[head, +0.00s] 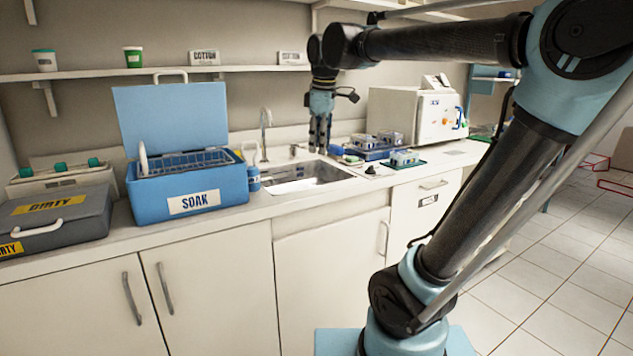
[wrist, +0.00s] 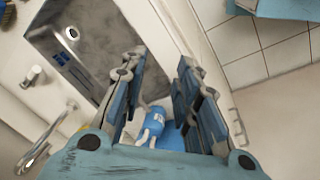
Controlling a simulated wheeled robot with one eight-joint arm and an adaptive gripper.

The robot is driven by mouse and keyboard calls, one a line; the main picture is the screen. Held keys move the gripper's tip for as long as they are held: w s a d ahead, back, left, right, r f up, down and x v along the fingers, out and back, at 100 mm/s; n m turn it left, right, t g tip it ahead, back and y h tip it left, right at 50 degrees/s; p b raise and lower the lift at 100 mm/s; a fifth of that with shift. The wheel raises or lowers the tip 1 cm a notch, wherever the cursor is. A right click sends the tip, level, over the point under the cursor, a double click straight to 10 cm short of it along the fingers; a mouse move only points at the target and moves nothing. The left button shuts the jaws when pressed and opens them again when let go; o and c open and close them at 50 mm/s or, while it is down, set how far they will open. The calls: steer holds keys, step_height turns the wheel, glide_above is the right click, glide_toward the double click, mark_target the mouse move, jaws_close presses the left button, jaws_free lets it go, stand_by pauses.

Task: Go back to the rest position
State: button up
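My gripper (head: 320,148) hangs fingers down above the sink area in the head view. In the wrist view, the fingers of my gripper (wrist: 160,68) stand apart with nothing gripped between their tips. The sink (head: 300,183) lies below the gripper; its basin also shows at the upper left of the wrist view (wrist: 105,32). A blue bottle (head: 253,180) stands on the counter beside the blue SOAK box (head: 190,190). A blue bottle also shows beyond the fingers in the wrist view (wrist: 172,137), apart from the tips as far as I can see.
The SOAK box's lid (head: 172,115) is raised. A grey DIRTY case (head: 55,222) is at the left. A tap (head: 265,130) rises behind the sink. Trays with small items (head: 375,152) and a white machine (head: 412,115) stand at the right. A shelf (head: 100,74) runs along the wall.

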steer(key=s+d+f+m, duration=0.5)
steer(key=d+f, duration=0.1)
steer(key=f, duration=0.3)
steer(key=s+d+f+m, duration=0.5)
steer(key=s+d+f, duration=0.1)
steer(key=f, duration=0.4)
steer(key=s+d+f+m, duration=0.4)
steer(key=s+d+f, duration=0.2)
steer(key=f, duration=0.3)
steer(key=shift+s+d+f+m+h, duration=0.25)
steer(key=shift+m+h, duration=0.15)
steer(key=shift+w+f, duration=0.2)
steer(key=shift+w, duration=0.3)
